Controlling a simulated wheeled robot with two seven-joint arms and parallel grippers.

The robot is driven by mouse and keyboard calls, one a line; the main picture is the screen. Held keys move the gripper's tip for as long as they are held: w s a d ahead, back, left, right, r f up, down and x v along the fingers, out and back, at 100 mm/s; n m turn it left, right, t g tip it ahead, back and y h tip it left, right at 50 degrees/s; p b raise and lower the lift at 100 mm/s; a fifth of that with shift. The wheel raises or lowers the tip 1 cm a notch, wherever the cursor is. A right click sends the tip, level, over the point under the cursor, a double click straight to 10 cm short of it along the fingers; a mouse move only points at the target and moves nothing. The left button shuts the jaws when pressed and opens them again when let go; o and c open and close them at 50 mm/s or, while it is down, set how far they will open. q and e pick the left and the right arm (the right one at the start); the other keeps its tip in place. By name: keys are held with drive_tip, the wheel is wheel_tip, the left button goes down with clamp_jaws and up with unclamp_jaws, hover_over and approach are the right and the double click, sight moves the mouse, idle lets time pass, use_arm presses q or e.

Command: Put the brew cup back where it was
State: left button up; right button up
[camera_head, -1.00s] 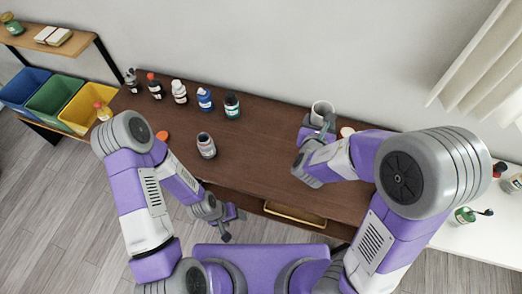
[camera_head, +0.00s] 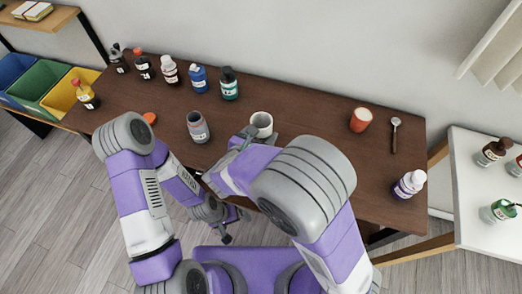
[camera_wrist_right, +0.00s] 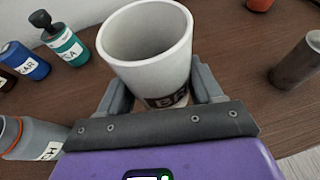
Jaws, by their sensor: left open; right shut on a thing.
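The brew cup is a white cup (camera_head: 262,120) with a dark label, near the middle of the brown table. In the right wrist view the cup (camera_wrist_right: 150,45) stands upright, looks empty, and its label is partly hidden by my gripper. My right gripper (camera_wrist_right: 160,95) is shut on the cup, one finger on each side. In the head view my right gripper (camera_head: 247,138) is partly hidden by its own arm. I cannot tell whether the cup touches the table. My left gripper (camera_head: 235,222) is open and empty, low at the table's front edge.
A grey jar (camera_head: 198,127) stands just left of the cup. Several bottles line the back left, including a blue one (camera_head: 198,78). Table between brew cup and red cup is clear.

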drive_tip(key=shift+f+b, duration=1.05)
drive_tip(key=shift+f, duration=2)
drive_tip(key=shift+f, duration=0.1)
drive_tip(key=o, duration=1.1)
drive_tip(key=shift+o, duration=0.2)
